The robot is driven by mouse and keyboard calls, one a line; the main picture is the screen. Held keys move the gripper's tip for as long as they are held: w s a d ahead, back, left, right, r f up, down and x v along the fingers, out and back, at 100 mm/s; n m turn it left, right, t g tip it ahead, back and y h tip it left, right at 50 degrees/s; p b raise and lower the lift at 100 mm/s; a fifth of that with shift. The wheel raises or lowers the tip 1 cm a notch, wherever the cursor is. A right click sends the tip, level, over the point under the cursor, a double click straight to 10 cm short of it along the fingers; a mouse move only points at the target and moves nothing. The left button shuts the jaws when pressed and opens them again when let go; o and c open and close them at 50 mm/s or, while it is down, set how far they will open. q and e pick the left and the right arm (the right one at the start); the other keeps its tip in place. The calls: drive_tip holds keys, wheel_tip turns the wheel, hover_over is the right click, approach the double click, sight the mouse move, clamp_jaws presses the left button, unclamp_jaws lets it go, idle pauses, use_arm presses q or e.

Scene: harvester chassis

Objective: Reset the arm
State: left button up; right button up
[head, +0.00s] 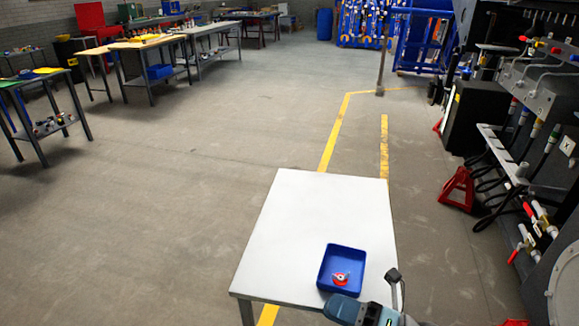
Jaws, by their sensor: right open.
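My right gripper (362,312) shows at the bottom edge, just in front of the blue tray and over the near right part of a white-topped table (290,215). Only part of it is in the picture, and its fingertips are hard to make out. It is open, and I see nothing held in it. My left gripper and left arm are not in view.
A blue tray (325,283) with a small red and silver part (341,279) sits on the table's near right. The chassis (540,85) with hoses and a red jack stand (458,188) stands right. Workbenches (145,45) line the back left. The floor between is clear.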

drive_tip(key=w+d+f+m+t+h, duration=0.1)
drive_tip(key=d+f+m+t+h, duration=0.15)
drive_tip(key=m+t+h, duration=0.4)
drive_tip(key=d+f+m+t+h, duration=0.1)
drive_tip(key=d+m+t, duration=0.2)
drive_tip(key=m, duration=0.7)
drive_tip(key=s+d+f+m+g+h, duration=0.25)
drive_tip(key=s+f+m+h, duration=0.2)
drive_tip(key=f+m, duration=0.45)
drive_tip(key=s+d+f+m+g+h, duration=0.25)
drive_tip(key=s+f+m+h, duration=0.2)
drive_tip(key=f+m, duration=0.4)
use_arm(q)
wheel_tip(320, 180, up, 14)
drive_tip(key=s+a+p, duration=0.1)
drive_tip(key=p, duration=1.6)
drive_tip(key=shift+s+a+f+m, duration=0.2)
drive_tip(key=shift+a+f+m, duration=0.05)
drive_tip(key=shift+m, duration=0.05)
use_arm(e)
wheel_tip(320, 180, up, 13)
drive_tip(key=s, duration=0.2)
drive_tip(key=shift+d, duration=0.35)
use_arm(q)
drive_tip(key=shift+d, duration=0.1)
use_arm(e)
drive_tip(key=shift+s+r+g+y, duration=0.1)
drive_tip(key=shift+r+g+y, duration=0.05)
drive_tip(key=shift+g+y, duration=0.1)
